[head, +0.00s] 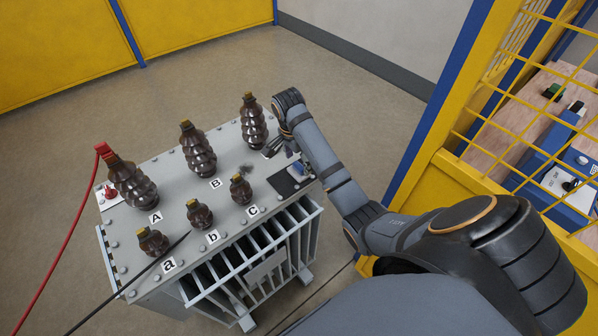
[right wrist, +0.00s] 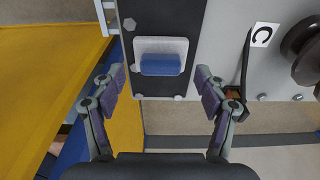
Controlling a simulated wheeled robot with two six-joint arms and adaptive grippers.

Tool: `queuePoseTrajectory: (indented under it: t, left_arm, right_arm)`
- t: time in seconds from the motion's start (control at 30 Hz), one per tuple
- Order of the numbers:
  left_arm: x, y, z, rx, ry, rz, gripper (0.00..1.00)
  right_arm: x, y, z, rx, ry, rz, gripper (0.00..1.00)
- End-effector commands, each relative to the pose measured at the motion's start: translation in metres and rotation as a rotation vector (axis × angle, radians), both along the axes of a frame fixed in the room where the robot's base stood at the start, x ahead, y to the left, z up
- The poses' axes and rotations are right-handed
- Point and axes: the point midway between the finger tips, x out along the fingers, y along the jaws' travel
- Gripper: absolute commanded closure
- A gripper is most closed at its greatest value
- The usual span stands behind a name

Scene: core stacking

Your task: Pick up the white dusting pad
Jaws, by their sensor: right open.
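The white dusting pad (right wrist: 162,44) has a blue block-like grip on top and lies on a black plate (right wrist: 195,20) in the right wrist view. In the head view the pad (head: 299,169) is small and partly hidden, at the right end of the grey transformer's top (head: 228,172). My right gripper (right wrist: 160,86) is open and empty. Its two fingers are apart, to the left and right of the pad's near side in the wrist view, not touching it. In the head view my right gripper (head: 287,147) is over that end of the top. My left gripper is not in view.
Brown ribbed insulators (head: 197,150) stand on the transformer beside labels A, B, C, a, b, c. A red cable (head: 70,240) and a black cable (head: 125,285) reach it from the left. A yellow mesh fence (head: 470,140) is at the right. The floor behind is clear.

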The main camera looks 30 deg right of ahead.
Motion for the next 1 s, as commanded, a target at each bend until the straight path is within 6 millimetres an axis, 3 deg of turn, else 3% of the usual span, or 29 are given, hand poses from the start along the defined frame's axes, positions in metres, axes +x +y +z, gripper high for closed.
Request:
queuePoseTrajectory:
  t: [0.03,0.1,0.33,0.73,1.0]
  left_arm:
    - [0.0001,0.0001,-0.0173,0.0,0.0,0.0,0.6]
    - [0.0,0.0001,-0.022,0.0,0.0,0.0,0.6]
    - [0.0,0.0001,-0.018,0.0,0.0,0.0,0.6]
    - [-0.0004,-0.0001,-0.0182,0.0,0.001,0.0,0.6]
    - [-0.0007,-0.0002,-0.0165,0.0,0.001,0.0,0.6]
  right_arm:
    - [-0.0001,-0.0013,-0.019,0.0,0.0,0.0,0.26]
    - [0.0003,-0.0023,-0.025,0.0,-0.001,0.0,0.26]
    - [0.0003,-0.0026,-0.0217,0.0,-0.001,0.0,0.28]
    - [0.0001,-0.0027,-0.0219,0.0,0.0,0.0,0.82]
    - [0.0,-0.0026,-0.02,0.0,0.0,0.0,0.85]
